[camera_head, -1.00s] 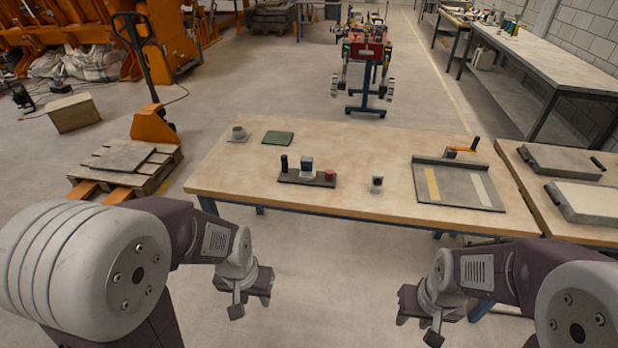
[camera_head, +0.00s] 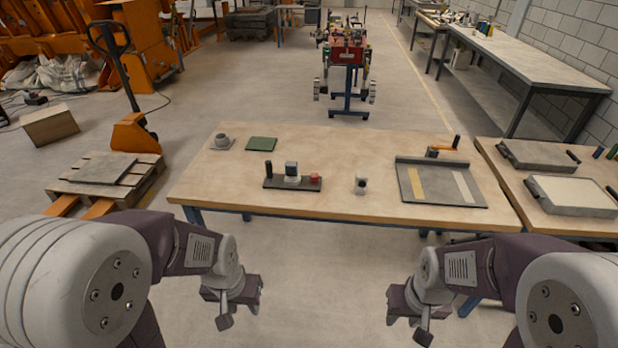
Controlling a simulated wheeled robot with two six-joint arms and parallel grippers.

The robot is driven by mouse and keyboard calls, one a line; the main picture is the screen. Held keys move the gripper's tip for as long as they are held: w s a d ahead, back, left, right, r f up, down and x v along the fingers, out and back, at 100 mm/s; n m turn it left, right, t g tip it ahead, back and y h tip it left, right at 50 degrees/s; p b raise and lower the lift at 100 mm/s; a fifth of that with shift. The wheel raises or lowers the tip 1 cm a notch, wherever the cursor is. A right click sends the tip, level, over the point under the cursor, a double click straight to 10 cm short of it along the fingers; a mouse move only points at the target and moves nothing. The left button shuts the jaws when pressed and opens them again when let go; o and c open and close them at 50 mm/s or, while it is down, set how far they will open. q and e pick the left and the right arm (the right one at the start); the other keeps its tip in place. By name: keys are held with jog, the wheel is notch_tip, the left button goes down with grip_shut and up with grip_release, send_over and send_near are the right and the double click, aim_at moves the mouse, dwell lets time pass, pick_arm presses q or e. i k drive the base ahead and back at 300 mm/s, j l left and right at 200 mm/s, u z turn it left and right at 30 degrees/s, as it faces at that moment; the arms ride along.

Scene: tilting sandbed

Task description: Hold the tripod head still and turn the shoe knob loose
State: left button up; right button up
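What looks like the tripod head stands on a dark flat base (camera_head: 275,184) near the front middle of the wooden table. It has a black upright handle (camera_head: 268,169), a pale block with a dark top (camera_head: 292,172) and a small red knob (camera_head: 315,180) at the right end. I cannot tell for certain which part is the shoe knob. My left gripper (camera_head: 236,305) hangs in front of the table, below and to the left of the head, apart from it. My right gripper (camera_head: 413,315) hangs in front of the table, further right. Both appear empty; their finger gaps are unclear.
A second table with flat slabs (camera_head: 570,195) stands right.

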aim_at(314, 176)
jog(key=i+j, duration=0.2)
jog(key=i, duration=0.25)
jog(key=i+j, duration=0.2)
jog(key=i, duration=0.2)
jog(key=i+j, duration=0.2)
jog(key=i, duration=0.25)
jog(key=i+j, duration=0.2)
jog(key=i, duration=0.2)
